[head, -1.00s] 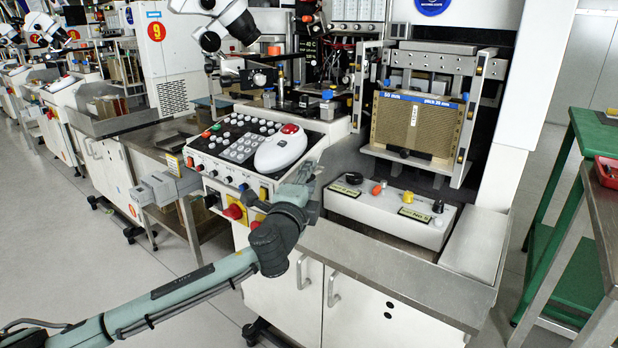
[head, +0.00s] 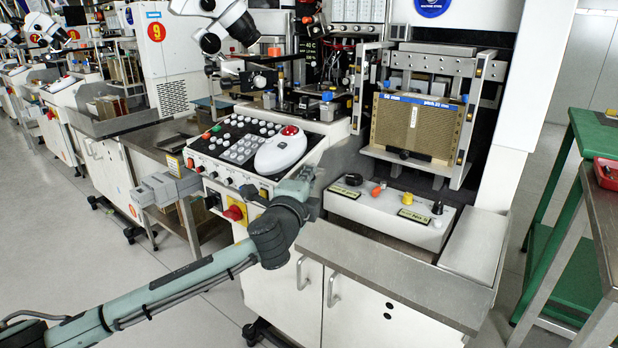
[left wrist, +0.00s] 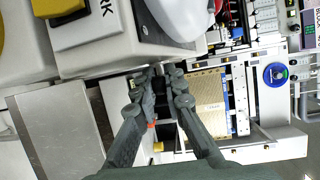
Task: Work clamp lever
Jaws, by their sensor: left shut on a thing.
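My left gripper (head: 307,176) is at the right front corner of the grey control console (head: 225,180), left of the white knob box (head: 390,215). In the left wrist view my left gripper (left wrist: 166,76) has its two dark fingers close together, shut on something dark. The fingers hide most of what they hold, and I cannot make out its shape. I cannot pick out a clamp lever for certain. On the knob box an orange knob (head: 377,190) and a yellow knob (head: 408,198) show; the orange knob (left wrist: 152,124) also shows beside a finger in the wrist view. My right gripper is not in view.
The steel ledge (head: 375,262) in front is clear.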

